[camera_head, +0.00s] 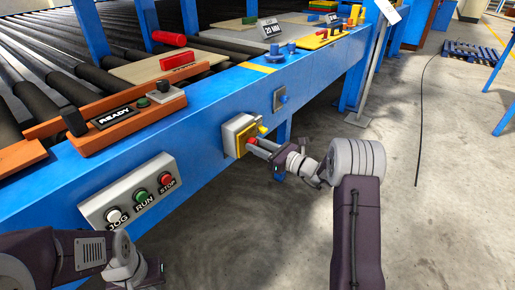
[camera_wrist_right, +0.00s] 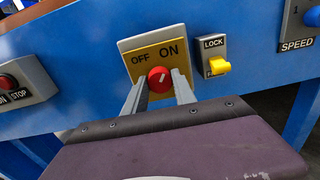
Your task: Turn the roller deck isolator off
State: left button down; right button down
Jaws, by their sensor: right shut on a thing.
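The isolator is a round red knob (camera_head: 251,141) on a yellow plate (camera_wrist_right: 130,56) lettered OFF at left and ON at right, fixed to the blue side beam. In the right wrist view the red knob (camera_wrist_right: 160,76) has a pale mark tilted up and right, toward ON. My right gripper (camera_head: 258,147) is shut on the knob, with one finger on each side of it in the right wrist view (camera_wrist_right: 159,88). My left gripper (camera_head: 155,270) is at the lower left, apart from the panels; its fingers are not clear.
Right of the isolator is a LOCK switch with a yellow lever (camera_wrist_right: 219,66), then a blue SPEED knob (camera_wrist_right: 312,17). A JOG, RUN and STOP button box (camera_head: 130,195) is to the left. Rollers (camera_head: 60,75) lie behind the beam. Open floor (camera_head: 440,200) is at right.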

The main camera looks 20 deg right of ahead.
jog(key=shift+f+n+b, duration=0.1)
jog(key=shift+n+b, duration=7.9)
jog(key=shift+b, duration=1.75)
jog(key=c, duration=1)
grip_release()
